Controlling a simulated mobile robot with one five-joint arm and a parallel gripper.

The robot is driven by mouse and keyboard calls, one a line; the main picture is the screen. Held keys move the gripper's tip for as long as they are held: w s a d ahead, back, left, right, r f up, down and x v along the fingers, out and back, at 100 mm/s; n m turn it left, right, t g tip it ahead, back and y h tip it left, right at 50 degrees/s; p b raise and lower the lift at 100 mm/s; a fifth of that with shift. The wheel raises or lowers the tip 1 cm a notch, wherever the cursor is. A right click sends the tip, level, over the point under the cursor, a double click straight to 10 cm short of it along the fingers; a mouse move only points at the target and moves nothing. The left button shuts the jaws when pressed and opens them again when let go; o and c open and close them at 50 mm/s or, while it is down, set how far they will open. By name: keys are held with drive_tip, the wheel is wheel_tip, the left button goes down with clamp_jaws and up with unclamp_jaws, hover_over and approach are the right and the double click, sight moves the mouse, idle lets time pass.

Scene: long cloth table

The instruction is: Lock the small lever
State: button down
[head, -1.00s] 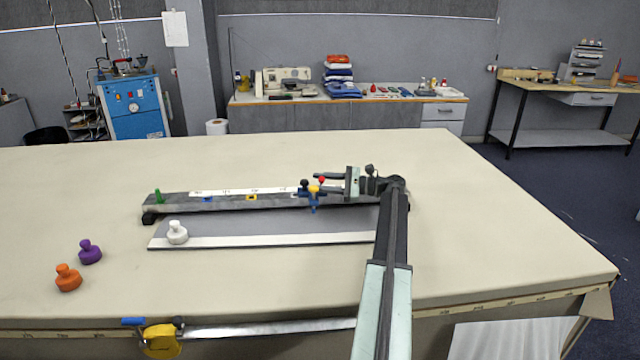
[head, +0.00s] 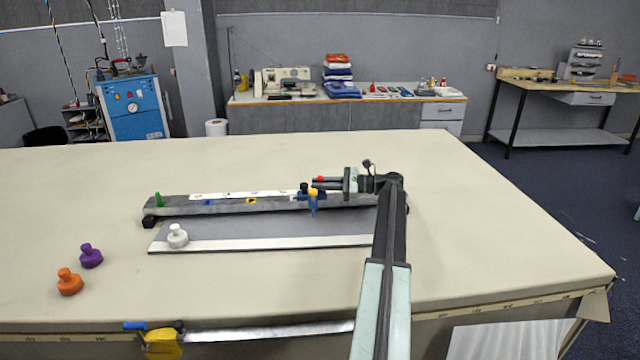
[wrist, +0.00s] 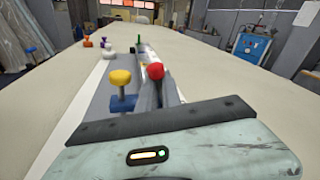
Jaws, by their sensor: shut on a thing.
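A long grey rail fixture (head: 225,206) lies on the cloth table. Near its right end is a blue clamp (head: 312,203) with a yellow knob (head: 313,191) and a dark blue knob (head: 303,188). A small lever with a red ball knob (head: 319,179) stands beside it. My gripper (head: 317,183) reaches in from the right and is shut on the red-knobbed lever. In the wrist view the red ball (wrist: 155,71) is just beyond my gripper's dark edge, right of the yellow knob (wrist: 120,77). The lever's lower part is hidden there.
A grey plate with a white front strip (head: 270,242) lies before the rail, with a white knob (head: 177,236) on it. A green peg (head: 158,199) marks the rail's left end. Purple (head: 91,256) and orange (head: 69,282) knobs stand at left. The right of the table is clear.

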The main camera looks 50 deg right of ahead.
sight(320, 178)
drive_tip(key=m, duration=0.1)
drive_tip(key=w+d+m+g+p, duration=0.1)
drive_tip(key=m, duration=0.1)
drive_tip(key=m+p, duration=0.1)
drive_tip(key=m, duration=0.1)
drive_tip(key=shift+w+d+r, duration=0.2)
drive_tip(key=shift+w+r, duration=0.15)
drive_tip(key=shift+r, duration=0.05)
drive_tip(key=m, duration=0.1)
drive_tip(key=m+g, duration=0.1)
drive_tip(key=w+d+m+p, duration=0.1)
drive_tip(key=m, duration=0.1)
drive_tip(key=shift+w+f+g+y, duration=0.1)
drive_tip(key=shift+f+g+y, duration=0.2)
drive_tip(key=shift+f+g, duration=0.1)
drive_tip(key=c, duration=1.5)
unclamp_jaws()
